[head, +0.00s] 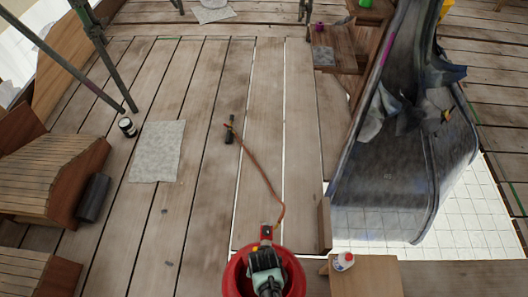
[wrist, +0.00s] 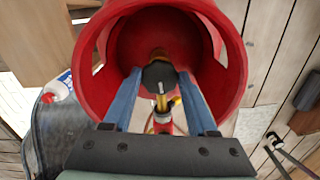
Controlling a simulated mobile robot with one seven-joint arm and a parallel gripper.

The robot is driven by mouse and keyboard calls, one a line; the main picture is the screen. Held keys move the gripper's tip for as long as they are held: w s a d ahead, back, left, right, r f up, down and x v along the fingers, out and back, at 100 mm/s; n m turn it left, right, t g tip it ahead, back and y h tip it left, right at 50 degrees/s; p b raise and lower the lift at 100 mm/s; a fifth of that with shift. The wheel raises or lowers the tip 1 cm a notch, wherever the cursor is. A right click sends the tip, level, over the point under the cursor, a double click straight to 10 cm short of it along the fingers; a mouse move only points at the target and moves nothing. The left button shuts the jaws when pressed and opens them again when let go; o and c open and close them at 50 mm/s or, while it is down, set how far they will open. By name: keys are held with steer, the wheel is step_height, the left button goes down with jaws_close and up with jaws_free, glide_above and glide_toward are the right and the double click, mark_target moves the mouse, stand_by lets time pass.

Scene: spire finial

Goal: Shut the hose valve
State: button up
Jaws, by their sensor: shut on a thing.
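The hose valve shows in the wrist view as a black knob (wrist: 159,74) on a brass stem (wrist: 162,102), inside an open red round shell (wrist: 84,62). My gripper (wrist: 158,80) has its two blue fingers on either side of the knob and is shut on it. In the head view the red shell (head: 234,270) is at the bottom centre, and my dark and pale green wrist covers its middle, hiding the knob. An orange-brown hose (head: 262,172) runs from a red fitting beside the shell to a black nozzle (head: 229,133) on the planks.
A small wooden stand (head: 365,278) with a white and red bottle (head: 344,261) is right of the shell. A large grey curved sheet (head: 390,190) stands beyond it. A grey mat (head: 157,151), a dark can (head: 127,127) and wooden benches are on the left. The planks between are mostly clear.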

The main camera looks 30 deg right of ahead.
steer(key=shift+m, duration=0.6)
steer(key=o, duration=1.4)
steer(key=shift+c, duration=0.2)
steer(key=shift+r, duration=0.1)
step_height(320, 180, up, 13)
steer(key=p, duration=0.4)
